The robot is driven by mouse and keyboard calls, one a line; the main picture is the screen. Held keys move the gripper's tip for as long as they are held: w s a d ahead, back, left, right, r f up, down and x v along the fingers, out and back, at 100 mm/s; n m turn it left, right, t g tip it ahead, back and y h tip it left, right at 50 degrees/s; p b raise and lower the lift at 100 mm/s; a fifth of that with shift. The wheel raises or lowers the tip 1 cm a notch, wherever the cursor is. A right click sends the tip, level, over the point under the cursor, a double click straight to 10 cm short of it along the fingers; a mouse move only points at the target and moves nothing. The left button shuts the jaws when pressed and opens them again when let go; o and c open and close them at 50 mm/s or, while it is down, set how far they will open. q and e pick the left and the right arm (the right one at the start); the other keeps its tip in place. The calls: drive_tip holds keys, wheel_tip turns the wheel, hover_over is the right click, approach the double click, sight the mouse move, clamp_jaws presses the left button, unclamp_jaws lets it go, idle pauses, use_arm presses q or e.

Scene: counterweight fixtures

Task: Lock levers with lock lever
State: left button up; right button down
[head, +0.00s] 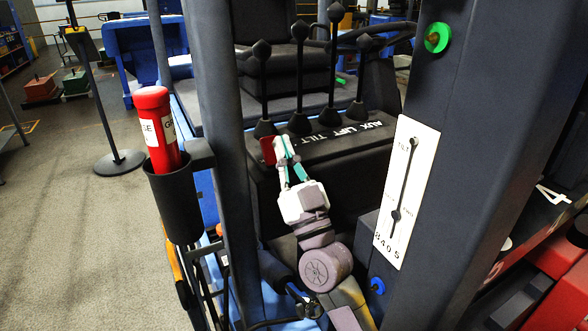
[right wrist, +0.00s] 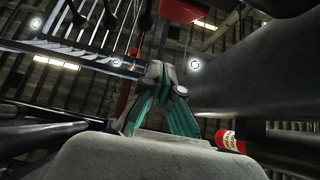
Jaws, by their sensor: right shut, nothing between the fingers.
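In the head view, several black levers with ball knobs (head: 262,50) stand upright from a dark console (head: 335,150) marked AUX, LIFT and TILT. A small red lock lever (head: 268,150) sits at the console's left front edge, partly hidden by my gripper. My right gripper (head: 282,148) is shut and empty, its fingertips right beside the red lever; I cannot tell whether they touch. The right wrist view shows the closed teal-sided fingers (right wrist: 160,85) and a red part (right wrist: 182,10) above them, perhaps the same lever. My left gripper is not in view.
A dark post (head: 215,130) stands left of my right arm and a thick dark post (head: 470,150) with a white plate (head: 405,192) stands right. A red tube (head: 155,128) sits in a black holder (head: 172,200) at left. Open floor lies further left.

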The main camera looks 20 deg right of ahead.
sight(270, 144)
drive_tip(key=shift+w+a+f, duration=0.2)
drive_tip(key=shift+w+f, duration=0.3)
drive_tip(key=shift+w, duration=0.4)
drive_tip(key=shift+w+a+f, duration=0.15)
drive_tip(key=shift+w+f, duration=0.35)
drive_tip(key=shift+w, duration=0.35)
drive_tip(key=shift+r+g+p, duration=0.25)
drive_tip(key=shift+g+p, duration=0.05)
drive_tip(key=shift+p, duration=0.5)
drive_tip(key=shift+w+f+g+p, duration=0.15)
drive_tip(key=shift+g+p, duration=0.15)
drive_tip(key=shift+p, duration=0.65)
drive_tip(key=g+p, duration=0.1)
drive_tip(key=p, duration=0.2)
drive_tip(key=r+p, duration=0.1)
drive_tip(key=p, duration=0.2)
drive_tip(key=shift+w+g+h, duration=0.25)
drive_tip(key=shift+g+h, duration=0.05)
drive_tip(key=shift+g, duration=0.1)
drive_tip(key=shift+w+a+f+p, duration=0.15)
drive_tip(key=shift+f+p, duration=0.15)
drive_tip(key=shift+p, duration=0.3)
drive_tip(key=shift+w+f, duration=0.25)
drive_tip(key=shift+w, duration=0.2)
drive_tip(key=shift+w, duration=0.1)
